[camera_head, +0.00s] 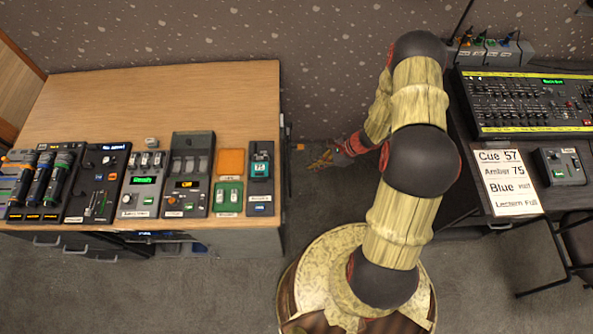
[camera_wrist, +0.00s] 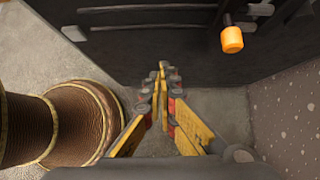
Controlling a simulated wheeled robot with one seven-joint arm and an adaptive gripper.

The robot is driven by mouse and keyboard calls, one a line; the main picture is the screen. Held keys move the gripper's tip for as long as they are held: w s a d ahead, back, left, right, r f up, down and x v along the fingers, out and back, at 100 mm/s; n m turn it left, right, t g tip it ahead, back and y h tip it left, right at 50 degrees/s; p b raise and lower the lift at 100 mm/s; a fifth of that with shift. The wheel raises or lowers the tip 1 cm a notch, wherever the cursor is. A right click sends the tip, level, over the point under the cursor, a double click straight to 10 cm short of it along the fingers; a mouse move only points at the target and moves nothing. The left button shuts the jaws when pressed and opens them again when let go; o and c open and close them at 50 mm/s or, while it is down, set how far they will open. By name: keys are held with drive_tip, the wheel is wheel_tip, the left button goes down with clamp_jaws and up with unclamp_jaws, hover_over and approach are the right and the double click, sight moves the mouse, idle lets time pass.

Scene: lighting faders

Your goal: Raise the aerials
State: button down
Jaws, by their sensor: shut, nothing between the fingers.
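My gripper (camera_head: 322,160) has yellow fingers and hangs between the two desks, over the floor, apart from any control. In the wrist view its fingers (camera_wrist: 161,70) are together and empty. None of this shows in the wrist view.
The left wooden desk (camera_head: 180,95) bears several control boxes along its front. An orange knob (camera_wrist: 232,40) sticks out from a dark side panel ahead of my gripper. The right desk holds the console (camera_head: 530,100), a cue sheet (camera_head: 508,182) and a small box (camera_head: 560,166).

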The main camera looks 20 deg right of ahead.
drive_tip(key=shift+f, duration=0.1)
idle(0.3)
drive_tip(key=w+a+f+b, duration=0.2)
drive_tip(key=a+f, duration=0.1)
drive_tip(key=a, duration=0.4)
drive_tip(key=shift+f, duration=0.25)
drive_tip(key=shift+w+d+r, duration=0.1)
drive_tip(key=shift+w, duration=0.05)
idle(0.4)
